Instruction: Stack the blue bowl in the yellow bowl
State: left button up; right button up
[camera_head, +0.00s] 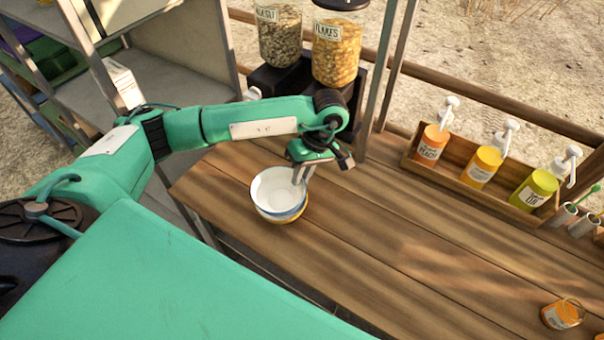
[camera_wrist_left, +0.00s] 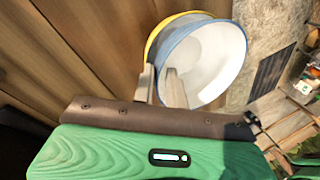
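The blue bowl (camera_head: 279,187) is white inside with a blue rim, and it sits over the yellow bowl (camera_head: 293,218) on the wooden counter. Only a strip of the yellow bowl shows below it. In the left wrist view the blue bowl (camera_wrist_left: 215,58) covers most of the yellow bowl, whose rim (camera_wrist_left: 160,34) shows along the left. How deep the blue bowl rests cannot be told. My left gripper (camera_head: 305,173) is at the right edge of the bowls. Its fingers (camera_wrist_left: 159,87) are close together on either side of the blue bowl's wall. My right gripper is not in view.
Two cereal dispensers (camera_head: 338,50) stand behind the arm. A wooden rack (camera_head: 450,180) with several pump bottles runs along the back right. A small orange jar (camera_head: 561,315) is at the lower right. The middle of the counter (camera_head: 400,240) is clear.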

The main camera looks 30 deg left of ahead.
pick_arm(q)
jog(key=shift+o, duration=0.9)
jog(key=shift+r+p, duration=0.45)
jog(key=shift+p, duration=0.05)
jog(key=shift+r+p, duration=0.35)
jog(key=shift+p, duration=0.1)
jog(key=b+v, duration=0.3)
jog(key=v, duration=0.8)
jog(key=shift+d+r, duration=0.15)
jog(key=shift+r, duration=0.15)
jog(key=shift+w, duration=0.15)
